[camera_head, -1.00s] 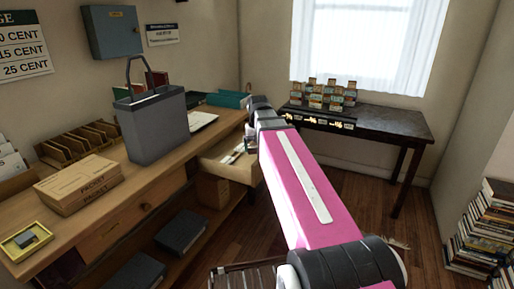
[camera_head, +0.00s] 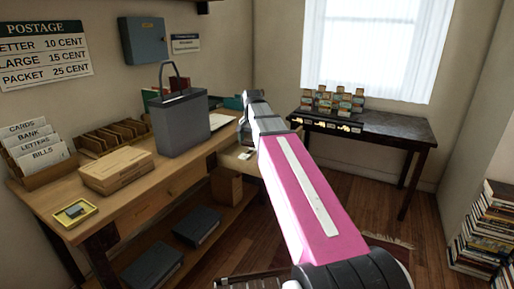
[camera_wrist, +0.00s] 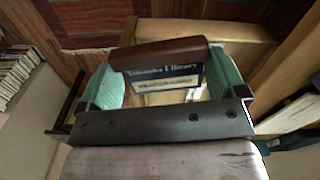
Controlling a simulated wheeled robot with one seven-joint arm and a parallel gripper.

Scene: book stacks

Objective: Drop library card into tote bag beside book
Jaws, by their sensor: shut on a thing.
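The grey tote bag (camera_head: 181,126) stands upright with its handle raised on the wooden counter. A red and a green book (camera_head: 152,97) show partly behind it. My gripper (camera_head: 246,122) is right of the bag, apart from it, over the open drawer area. A brown rounded bar (camera_wrist: 160,53) crosses in front of the card between the pads. In the head view the card is hidden behind my gripper.
An open drawer (camera_head: 233,160) juts from the counter (camera_head: 150,185) below my gripper. A packet box (camera_head: 116,170), card sorter (camera_head: 32,155) and yellow tray (camera_head: 76,212) stand left of the bag. A dark table (camera_head: 385,128) stands under the window. Books are stacked (camera_head: 485,245) at right.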

